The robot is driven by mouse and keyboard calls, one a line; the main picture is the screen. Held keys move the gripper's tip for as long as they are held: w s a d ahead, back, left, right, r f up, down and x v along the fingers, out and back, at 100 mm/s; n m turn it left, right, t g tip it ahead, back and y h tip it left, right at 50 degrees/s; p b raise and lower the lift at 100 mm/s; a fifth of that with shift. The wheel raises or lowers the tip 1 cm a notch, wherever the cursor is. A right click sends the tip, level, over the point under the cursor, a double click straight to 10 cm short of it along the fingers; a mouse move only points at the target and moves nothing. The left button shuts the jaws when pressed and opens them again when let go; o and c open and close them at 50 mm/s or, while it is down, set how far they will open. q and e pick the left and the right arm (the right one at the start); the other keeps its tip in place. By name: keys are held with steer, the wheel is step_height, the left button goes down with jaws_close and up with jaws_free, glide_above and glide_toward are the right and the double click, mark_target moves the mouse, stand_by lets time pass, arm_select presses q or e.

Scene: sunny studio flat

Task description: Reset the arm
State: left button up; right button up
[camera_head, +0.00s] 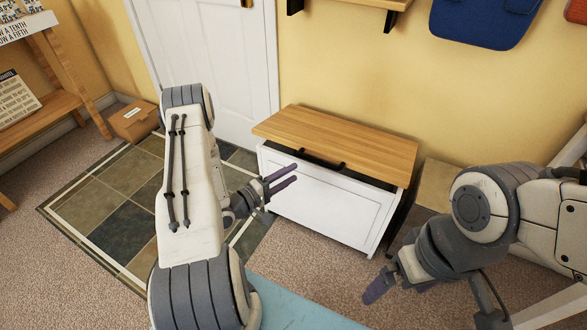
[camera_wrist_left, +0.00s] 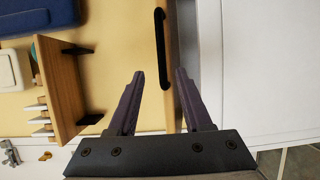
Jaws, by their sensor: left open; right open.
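My left gripper (camera_head: 282,180) is in front of the white chest with a wooden lid in the head view. Its two purple fingers are apart with nothing between them. They also show open in the left wrist view (camera_wrist_left: 160,85), with the chest's lid edge and black handle beyond them. My right gripper (camera_head: 398,290) hangs at the lower right in the head view, over the carpet. Its fingers are partly hidden by the wrist and nothing shows in them.
The chest (camera_head: 325,203) stands against the yellow wall, its wooden lid (camera_head: 345,145) bearing a dark handle (camera_head: 322,162). A cardboard box (camera_head: 133,122) sits by the white door (camera_head: 215,60). A wooden shelf unit (camera_head: 50,105) is at left. Tiled floor (camera_head: 115,200) lies left of my arm.

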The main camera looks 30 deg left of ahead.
arm_select(q)
steer(key=w+r+m+g+y, duration=0.2)
steer(key=w+m+g+y, duration=0.25)
steer(key=m, duration=0.25)
steer(key=s+d+r+m+g+y, duration=0.2)
steer(key=s+r+m+g+y, duration=0.1)
steer(key=s+r+g, duration=0.15)
steer(key=s+d+r+m+g+h, duration=0.1)
steer(key=s+d+r+m+g, duration=0.4)
steer(key=s+d, duration=0.75)
steer(key=s+d+r+m+g, duration=0.2)
steer(key=s+d+r+m, duration=0.6)
steer(key=s, duration=0.7)
step_height(320, 180, up, 30)
steer(key=n+p, duration=0.2)
steer(key=p, duration=2.8)
steer(key=shift+d+p, duration=0.15)
steer(key=shift+p, duration=0.15)
